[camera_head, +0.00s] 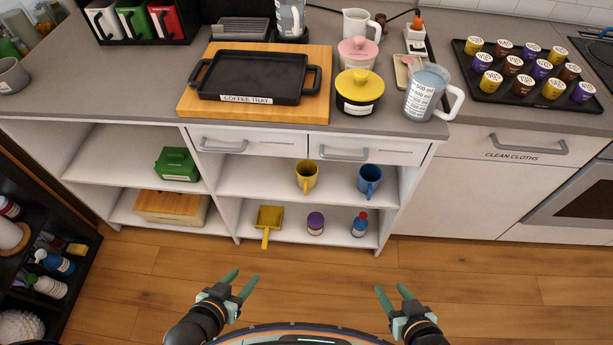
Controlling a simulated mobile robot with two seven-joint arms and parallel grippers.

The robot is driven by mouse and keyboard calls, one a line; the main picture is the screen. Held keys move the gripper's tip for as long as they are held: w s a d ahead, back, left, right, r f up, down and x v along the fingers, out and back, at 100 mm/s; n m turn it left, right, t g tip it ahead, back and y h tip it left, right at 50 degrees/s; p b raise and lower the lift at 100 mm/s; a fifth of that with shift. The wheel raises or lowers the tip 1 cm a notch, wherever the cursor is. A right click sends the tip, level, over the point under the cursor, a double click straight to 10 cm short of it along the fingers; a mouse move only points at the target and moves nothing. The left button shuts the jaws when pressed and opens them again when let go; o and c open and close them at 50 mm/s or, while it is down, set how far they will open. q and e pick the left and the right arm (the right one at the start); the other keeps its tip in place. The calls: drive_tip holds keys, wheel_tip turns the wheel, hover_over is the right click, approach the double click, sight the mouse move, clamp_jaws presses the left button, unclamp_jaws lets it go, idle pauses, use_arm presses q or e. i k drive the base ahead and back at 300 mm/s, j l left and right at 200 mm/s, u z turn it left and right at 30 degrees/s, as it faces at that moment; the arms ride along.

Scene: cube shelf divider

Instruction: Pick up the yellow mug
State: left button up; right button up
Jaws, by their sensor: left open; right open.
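The yellow mug (306,177) stands upright on the middle shelf of the white cabinet, left of a blue mug (369,180). My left gripper (242,281) is open and empty above the wooden floor, in front of the cabinet and lower left of the yellow mug in the picture. My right gripper (394,292) is open and empty, lower right of the yellow mug. Both grippers are well apart from the mugs.
The shelf (338,192) is free between the mugs, below the drawers (330,149). A yellow dustpan (268,220), purple-lidded jar (315,223) and blue bottle (360,224) stand on the shelf below. An upright divider (228,205) is at left. The floor (310,263) ahead is clear.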

sight(306, 170)
drive_tip(key=i+j+u, duration=0.1)
drive_tip(key=u, duration=0.25)
drive_tip(key=i+u, duration=0.35)
drive_tip(key=u, duration=0.35)
drive_tip(key=i, duration=0.05)
